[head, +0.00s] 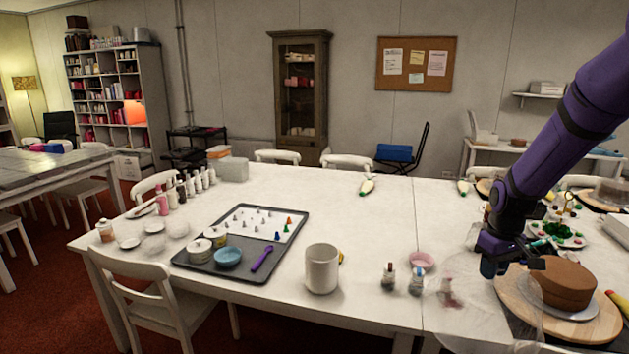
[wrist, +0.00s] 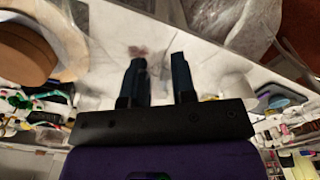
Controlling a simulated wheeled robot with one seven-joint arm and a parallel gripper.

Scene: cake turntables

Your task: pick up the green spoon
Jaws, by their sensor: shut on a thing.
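My gripper (head: 489,268) is low over the right part of the white table, just left of a brown cake (head: 565,283). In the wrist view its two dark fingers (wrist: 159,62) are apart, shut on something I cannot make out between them. I cannot pick out a green spoon in either view. A small teal-green piece (head: 540,242) shows behind my gripper, too small to name. A purple spoon (head: 263,258) lies on the dark tray (head: 212,271). Clear, crumpled film (head: 447,318) with a reddish smear lies below and left of my gripper.
The cake stands on a round wooden board (head: 598,329), close to my gripper's right. Small bottles (head: 388,277), a pink bowl (head: 421,261) and a white canister (head: 321,270) stand to the left. A plate with green pieces (head: 560,232) is behind. The table's middle back is mostly clear.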

